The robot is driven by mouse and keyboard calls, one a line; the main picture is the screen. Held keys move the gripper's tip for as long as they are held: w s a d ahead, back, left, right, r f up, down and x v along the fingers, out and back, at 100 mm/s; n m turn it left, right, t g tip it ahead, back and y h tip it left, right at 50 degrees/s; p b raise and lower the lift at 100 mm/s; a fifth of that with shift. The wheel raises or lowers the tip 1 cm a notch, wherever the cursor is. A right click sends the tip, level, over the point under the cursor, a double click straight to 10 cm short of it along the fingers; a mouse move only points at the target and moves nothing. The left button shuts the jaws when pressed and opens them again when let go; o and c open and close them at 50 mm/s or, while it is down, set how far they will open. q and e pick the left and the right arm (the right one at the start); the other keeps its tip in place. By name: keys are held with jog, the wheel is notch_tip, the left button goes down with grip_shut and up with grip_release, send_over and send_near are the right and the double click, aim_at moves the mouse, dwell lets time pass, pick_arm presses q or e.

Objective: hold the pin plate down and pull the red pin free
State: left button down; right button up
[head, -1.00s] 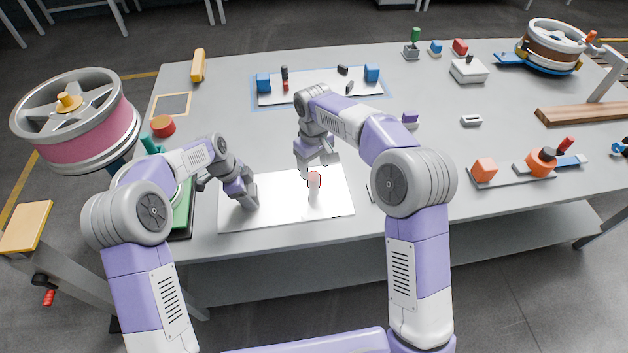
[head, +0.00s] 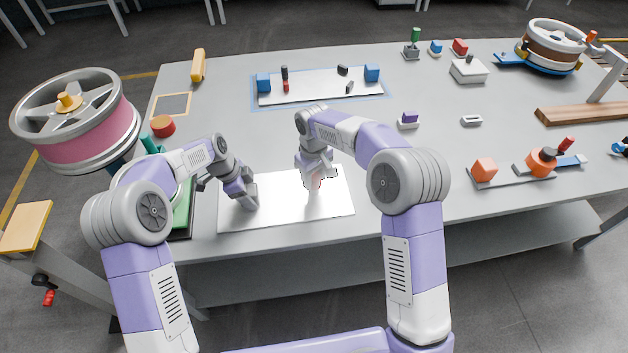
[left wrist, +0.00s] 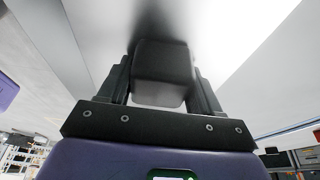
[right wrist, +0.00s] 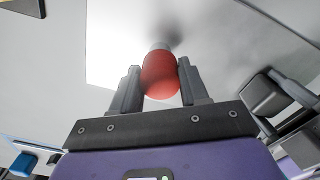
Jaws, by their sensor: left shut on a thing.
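The white pin plate (head: 280,208) lies flat near the table's front edge. My left gripper (head: 248,200) is at its left part, shut on a dark grey block (left wrist: 163,68) on the plate. The red pin (right wrist: 160,76) stands upright from a pale base on the plate. My right gripper (right wrist: 158,82) is lowered over the pin, with one finger on each side. It looks open, with a narrow gap showing on the left of the pin. In the head view the red pin (head: 317,183) is mostly hidden by this gripper.
A white board with small blue blocks (head: 372,73) lies behind the plate. A purple-topped block (head: 409,120) and an orange cube (head: 484,170) stand to the right. A green tray (head: 183,215) lies close on the left. Open tabletop surrounds the purple-topped block.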

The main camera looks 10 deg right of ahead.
aim_at(314, 176)
grip_shut()
jog(key=shift+r, duration=0.85)
dwell(0.3)
jog(key=shift+r, duration=2.9)
pick_arm(q)
jog(key=shift+c, duration=0.6)
grip_release()
jog(key=shift+r, duration=0.1)
jog(key=shift+v, duration=3.65)
